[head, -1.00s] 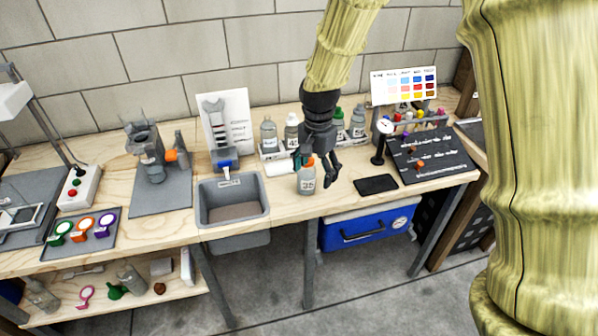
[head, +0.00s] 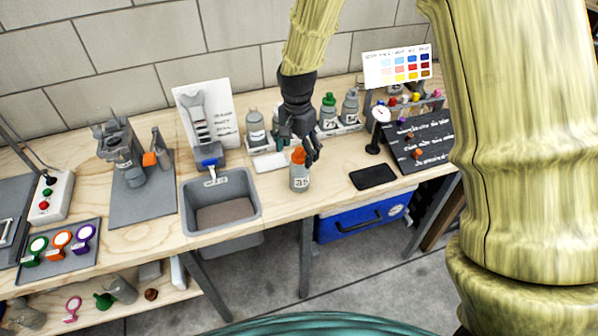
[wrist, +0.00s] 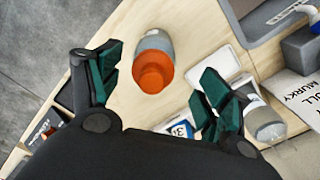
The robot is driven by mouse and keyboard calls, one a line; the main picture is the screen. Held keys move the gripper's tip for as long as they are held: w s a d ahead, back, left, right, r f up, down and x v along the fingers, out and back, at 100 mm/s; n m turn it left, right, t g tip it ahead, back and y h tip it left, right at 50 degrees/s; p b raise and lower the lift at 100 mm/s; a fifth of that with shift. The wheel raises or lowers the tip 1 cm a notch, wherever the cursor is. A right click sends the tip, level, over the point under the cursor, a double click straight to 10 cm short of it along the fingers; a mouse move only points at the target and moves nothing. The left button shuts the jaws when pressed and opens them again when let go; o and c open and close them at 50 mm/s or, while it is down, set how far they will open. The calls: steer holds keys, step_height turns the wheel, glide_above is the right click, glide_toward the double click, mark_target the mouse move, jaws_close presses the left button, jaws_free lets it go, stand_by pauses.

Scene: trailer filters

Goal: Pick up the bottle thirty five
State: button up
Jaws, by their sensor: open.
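The bottle thirty five (head: 299,179) is a small grey bottle with an orange cap and a white label reading 35. It stands upright on the wooden bench, right of the sink. My gripper (head: 301,150) is open just above and behind its cap in the head view. In the wrist view the bottle's orange cap (wrist: 153,72) lies between the two spread fingers of my gripper (wrist: 160,88), nearer the left finger, with nothing held.
A grey sink (head: 189,222) is to the left. Behind stand other bottles, including a green-capped one (head: 328,112), in a white rack. A black pad (head: 373,177) and a gauge on a stand (head: 378,130) are to the right. The bench front edge is clear.

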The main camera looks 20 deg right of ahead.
mark_target(300, 165)
steer(key=shift+s+d+f, duration=0.15)
steer(key=shift+s+f, duration=0.1)
steer(key=shift+f, duration=0.1)
steer(key=shift+f+p, duration=0.4)
steer(key=shift+d+f+p, duration=0.1)
steer(key=shift+f+p, duration=0.4)
steer(key=shift+f, duration=1.5)
steer(key=shift+s, duration=0.1)
steer(key=c, duration=1.4)
